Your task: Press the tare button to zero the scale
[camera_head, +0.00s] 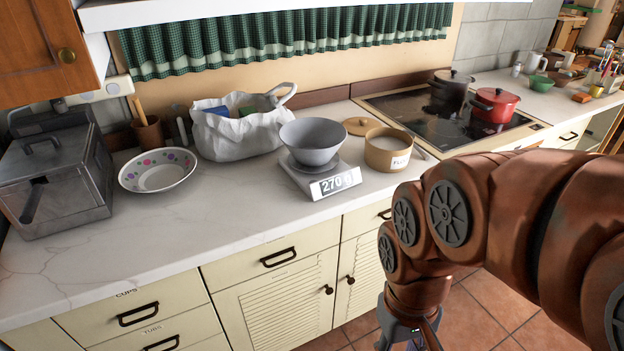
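The scale (298,177) is a small light-grey box on the white counter, with a slanted front display (336,184) that reads 270 g. A grey bowl (313,139) sits upright on top of it. I cannot make out the tare button at this size. My gripper (408,345) hangs below counter height in front of the cabinets, at the bottom edge of the picture, well away from the scale. Its fingertips are cut off by the frame, so I cannot see whether it is open or shut.
A labelled tan canister (388,152) stands close to the right of the scale, its lid (361,126) behind. A white bag (237,132) stands behind left, and a dotted bowl (159,172) lies further left. Pots stand on the hob (440,131). The front counter is clear.

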